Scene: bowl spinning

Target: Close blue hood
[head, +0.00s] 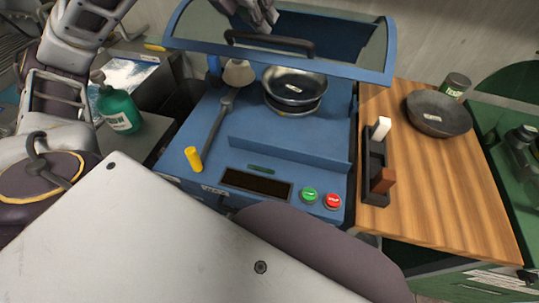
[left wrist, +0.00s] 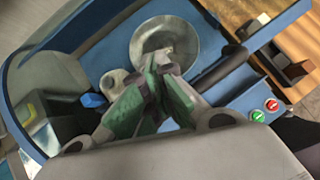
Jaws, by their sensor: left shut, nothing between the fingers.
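The blue hood (head: 375,75), a blue frame with a clear panel, stands raised over the blue machine (head: 205,130). Its dark handle (head: 268,42) runs across the front of the panel. My left gripper (head: 262,22) is at the top edge of the head view, just above the handle in the picture; contact cannot be told. In the left wrist view its green-padded fingers (left wrist: 163,72) are shut and empty, with a dark bar, seemingly the handle (left wrist: 222,70), beside them. A metal bowl (head: 294,85) sits inside the machine and also shows in the wrist view (left wrist: 165,38). My right gripper is not in view.
A wooden table (head: 440,180) at right holds a dark bowl (head: 438,112), a can (head: 455,84) and a black holder (head: 374,165). Green (head: 309,195) and red (head: 332,200) buttons are on the machine's front. A green bottle (head: 118,110) stands at left.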

